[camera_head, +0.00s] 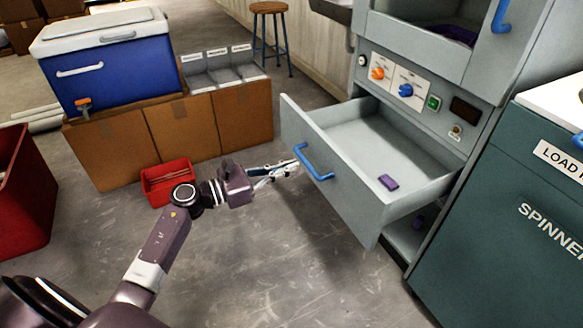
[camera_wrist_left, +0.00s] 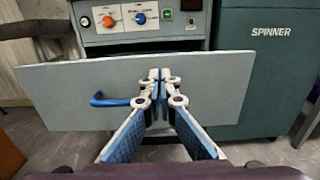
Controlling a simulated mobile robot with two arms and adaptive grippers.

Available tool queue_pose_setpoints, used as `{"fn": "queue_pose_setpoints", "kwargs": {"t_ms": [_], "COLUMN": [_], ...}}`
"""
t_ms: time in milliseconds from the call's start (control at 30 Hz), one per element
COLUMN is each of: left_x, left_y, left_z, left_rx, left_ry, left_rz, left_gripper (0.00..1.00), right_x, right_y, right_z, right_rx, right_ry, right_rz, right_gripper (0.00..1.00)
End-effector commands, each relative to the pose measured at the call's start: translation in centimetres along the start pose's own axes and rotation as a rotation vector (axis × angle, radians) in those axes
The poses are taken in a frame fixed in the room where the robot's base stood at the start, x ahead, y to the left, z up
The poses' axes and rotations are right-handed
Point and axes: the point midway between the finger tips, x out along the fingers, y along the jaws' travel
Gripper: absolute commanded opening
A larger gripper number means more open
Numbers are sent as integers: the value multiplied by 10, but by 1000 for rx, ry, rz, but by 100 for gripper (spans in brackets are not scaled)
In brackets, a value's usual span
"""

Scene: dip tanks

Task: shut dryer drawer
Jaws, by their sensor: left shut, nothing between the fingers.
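The dryer drawer (camera_head: 333,195) is pulled well out of the grey dryer (camera_head: 455,75). Its front panel has a blue bar handle (camera_head: 315,163), and a small purple piece (camera_head: 388,182) lies on the drawer floor. My left gripper (camera_head: 296,168) is shut and empty, its tips close to the drawer front beside the handle. In the left wrist view, the shut fingertips (camera_wrist_left: 160,75) point at the drawer front (camera_wrist_left: 210,95), with the blue handle (camera_wrist_left: 112,101) left of them. I cannot tell whether the tips touch the panel. My right gripper is not in view.
A teal spinner (camera_head: 480,200) stands right of the dryer. At the left are cardboard boxes (camera_head: 185,130), a blue cooler (camera_head: 110,70), a small red bin (camera_head: 168,182) and a larger red bin (camera_head: 20,190). The floor in front of the drawer is clear apart from my arm.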

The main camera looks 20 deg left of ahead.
Motion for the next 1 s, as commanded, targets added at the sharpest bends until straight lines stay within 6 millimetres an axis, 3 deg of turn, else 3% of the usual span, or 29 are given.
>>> {"fn": "queue_pose_setpoints", "kwargs": {"t_ms": [300, 500, 700, 1000], "left_x": [70, 99, 111, 111], "left_y": [0, 0, 0, 0], "left_z": [1, 0, 0, 0], "left_rx": [-5, -6, -5, -5], "left_ry": [-5, -3, -2, -1], "left_rz": [0, 1, 1, 1], "left_gripper": [0, 0, 0, 0], "right_x": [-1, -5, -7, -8], "right_y": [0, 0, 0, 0], "right_z": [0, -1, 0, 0], "right_rx": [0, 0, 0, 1], "right_ry": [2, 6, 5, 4], "right_rz": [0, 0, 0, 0], "right_gripper": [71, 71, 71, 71]}}
